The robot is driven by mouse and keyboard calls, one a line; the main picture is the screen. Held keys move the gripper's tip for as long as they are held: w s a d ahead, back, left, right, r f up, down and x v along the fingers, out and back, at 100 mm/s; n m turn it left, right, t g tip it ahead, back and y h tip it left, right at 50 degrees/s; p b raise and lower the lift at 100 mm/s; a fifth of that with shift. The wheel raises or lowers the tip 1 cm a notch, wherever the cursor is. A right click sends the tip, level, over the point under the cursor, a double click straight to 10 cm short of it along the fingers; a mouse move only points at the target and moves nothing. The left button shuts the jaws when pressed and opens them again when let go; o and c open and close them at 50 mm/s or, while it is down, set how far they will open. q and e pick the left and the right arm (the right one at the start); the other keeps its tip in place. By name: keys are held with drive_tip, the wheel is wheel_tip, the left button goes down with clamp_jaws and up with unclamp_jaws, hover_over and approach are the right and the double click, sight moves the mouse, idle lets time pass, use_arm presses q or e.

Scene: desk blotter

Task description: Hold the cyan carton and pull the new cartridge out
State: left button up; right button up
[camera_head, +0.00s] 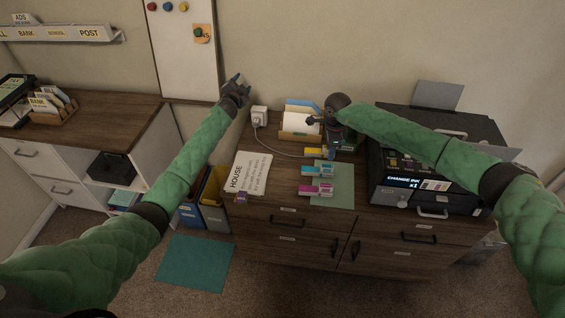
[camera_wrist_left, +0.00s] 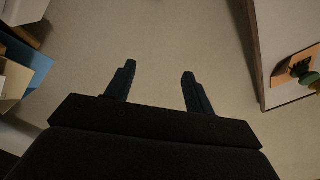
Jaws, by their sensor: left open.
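The cyan carton (camera_head: 313,170) lies on the pale green blotter (camera_head: 341,188) on the wooden cabinet top, between a yellow carton (camera_head: 314,153) and a magenta carton (camera_head: 315,190). A pale part shows at its right end; I cannot tell whether this is the cartridge. My left gripper (camera_head: 238,79) is raised near the wall, well left of and above the cartons. In the left wrist view its two fingers (camera_wrist_left: 156,77) are apart with nothing between them. My right gripper (camera_head: 330,132) is over the back of the blotter, behind the cyan carton; its fingers are too small and dark to read.
A printer (camera_head: 430,170) stands at the right. A sheet headed HOUSE (camera_head: 249,174) lies left of the blotter. A paper holder (camera_head: 297,122) and a white plug box (camera_head: 260,115) with a cable stand at the back. A whiteboard (camera_head: 183,55) hangs at upper left.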

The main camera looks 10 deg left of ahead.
use_arm(q)
drive_tip(key=d+r+m+h, duration=0.3)
drive_tip(key=d+m+h, duration=0.2)
drive_tip(key=d+m, duration=0.4)
drive_tip(key=s+d+f+m+g+h, duration=0.45)
drive_tip(key=s+d+m+h, duration=0.2)
drive_tip(key=m, duration=0.65)
drive_tip(key=m+g+h, duration=0.1)
drive_tip(key=m+g, duration=1.1)
drive_tip(key=m, duration=0.8)
approach(300, 173)
drive_tip(key=shift+w+d+r, duration=0.15)
drive_tip(key=shift+d+r, duration=0.35)
drive_tip(key=shift+d, duration=0.05)
drive_tip(key=shift+w+d+r, duration=0.15)
drive_tip(key=shift+d+r, duration=0.35)
drive_tip(key=shift+d, duration=0.05)
drive_tip(key=shift+s+d+f+m, duration=0.1)
drive_tip(key=shift+d+f+m, duration=0.2)
drive_tip(key=shift+d, duration=0.2)
drive_tip(key=shift+x, duration=3.3)
drive_tip(key=shift+c, duration=0.2)
